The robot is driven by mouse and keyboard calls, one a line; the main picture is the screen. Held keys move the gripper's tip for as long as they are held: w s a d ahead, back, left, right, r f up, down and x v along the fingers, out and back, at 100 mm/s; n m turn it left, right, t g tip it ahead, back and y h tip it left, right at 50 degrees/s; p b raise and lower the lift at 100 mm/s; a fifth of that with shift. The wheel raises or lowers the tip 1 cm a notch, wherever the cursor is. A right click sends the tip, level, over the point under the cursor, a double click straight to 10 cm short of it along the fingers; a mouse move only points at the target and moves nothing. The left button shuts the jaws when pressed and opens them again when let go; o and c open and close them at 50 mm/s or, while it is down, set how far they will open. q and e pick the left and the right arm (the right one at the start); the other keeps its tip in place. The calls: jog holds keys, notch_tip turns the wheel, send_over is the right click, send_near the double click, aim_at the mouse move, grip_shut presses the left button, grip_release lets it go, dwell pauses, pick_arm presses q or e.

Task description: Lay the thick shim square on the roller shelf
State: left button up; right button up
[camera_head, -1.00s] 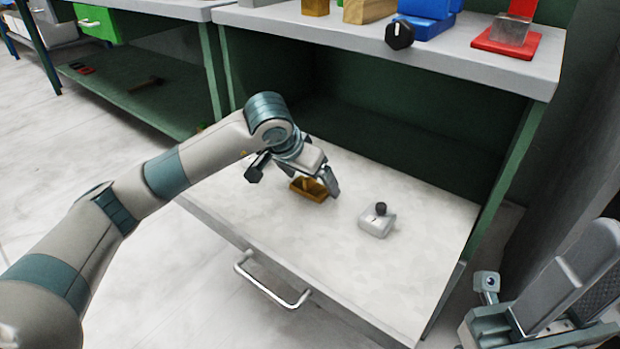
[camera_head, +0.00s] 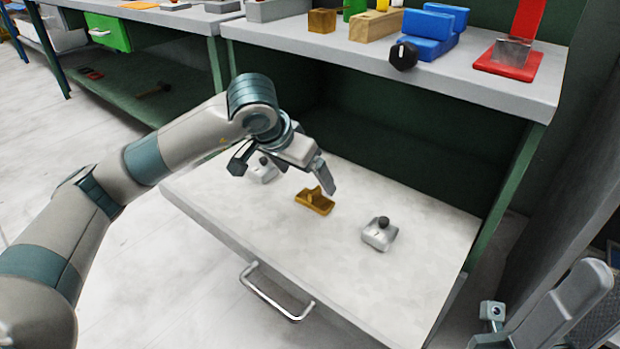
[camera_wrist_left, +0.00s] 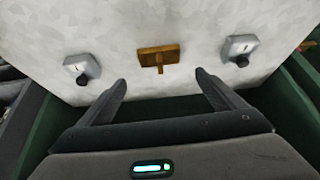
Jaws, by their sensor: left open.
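A brass-coloured plate with an upright grip tab, apparently the thick shim (camera_head: 314,203), lies flat on the pulled-out pale shelf (camera_head: 420,220). In the left wrist view the shim (camera_wrist_left: 158,56) looks roughly in line with two grey blocks on either side. My left gripper (camera_head: 283,172) is open and empty, above and behind the shim, apart from it. Its two spread fingers (camera_wrist_left: 161,80) show in the wrist view with nothing between them. My right arm's end shows only partly at the bottom right, and its fingers cannot be made out.
A grey block with a black knob (camera_head: 380,234) sits right of the shim; another (camera_head: 264,170) is partly behind my left gripper. The shelf has a front handle (camera_head: 275,292). The bench top (camera_head: 480,88) above holds blue blocks (camera_head: 428,32) and a red stand (camera_head: 508,62).

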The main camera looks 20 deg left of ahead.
pick_arm(q)
jog(key=shift+p+v, duration=0.3)
jog(key=shift+v, duration=1.35)
